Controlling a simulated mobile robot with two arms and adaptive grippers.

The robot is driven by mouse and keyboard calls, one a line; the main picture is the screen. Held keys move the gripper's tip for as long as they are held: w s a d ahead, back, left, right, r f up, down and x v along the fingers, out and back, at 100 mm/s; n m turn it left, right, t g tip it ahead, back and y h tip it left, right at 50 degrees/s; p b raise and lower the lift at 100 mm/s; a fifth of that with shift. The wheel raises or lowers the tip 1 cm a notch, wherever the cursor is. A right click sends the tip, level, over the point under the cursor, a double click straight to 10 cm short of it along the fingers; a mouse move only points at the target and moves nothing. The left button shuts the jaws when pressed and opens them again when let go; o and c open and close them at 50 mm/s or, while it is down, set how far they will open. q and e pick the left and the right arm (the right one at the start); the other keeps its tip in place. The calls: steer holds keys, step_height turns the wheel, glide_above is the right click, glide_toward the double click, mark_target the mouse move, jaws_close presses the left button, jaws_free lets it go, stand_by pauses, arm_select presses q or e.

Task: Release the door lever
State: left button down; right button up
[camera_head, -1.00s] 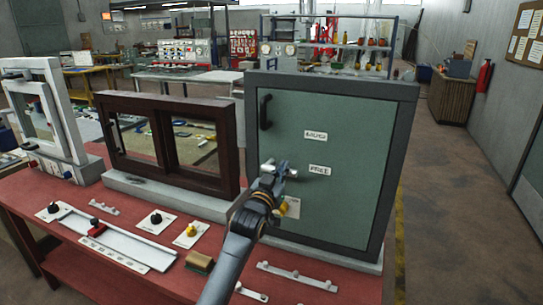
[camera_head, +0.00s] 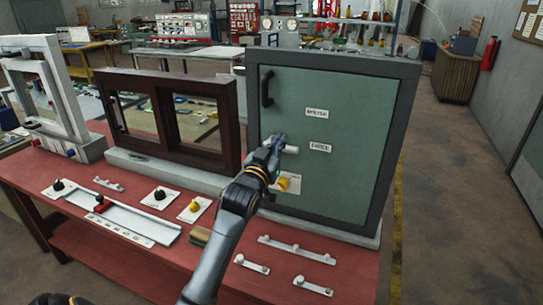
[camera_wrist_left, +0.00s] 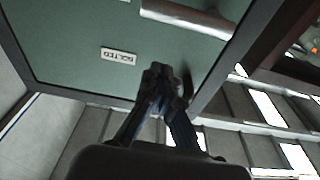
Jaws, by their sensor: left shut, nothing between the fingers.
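The green cabinet door (camera_head: 340,120) stands closed in a dark grey frame. My left gripper (camera_head: 279,140) is in front of the door, shut and empty, and partly covers the lever's left end. In the left wrist view the shut fingertips (camera_wrist_left: 158,72) point at the green door, and a silver bar (camera_wrist_left: 190,16), seemingly the lever, lies apart from them near the top. Contact cannot be told. My right gripper is not in view.
A black pull handle (camera_head: 266,87) is at the door's upper left. A yellow knob (camera_head: 283,184) sits low on the door. A brown sliding window frame (camera_head: 170,115) stands left. The red bench (camera_head: 180,262) carries a slider rail, knobs and small white brackets. The right aisle is clear.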

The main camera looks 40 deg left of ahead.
arm_select(q)
steer(key=b+v, duration=0.1)
steer(key=v, duration=0.4)
stand_by(0.4)
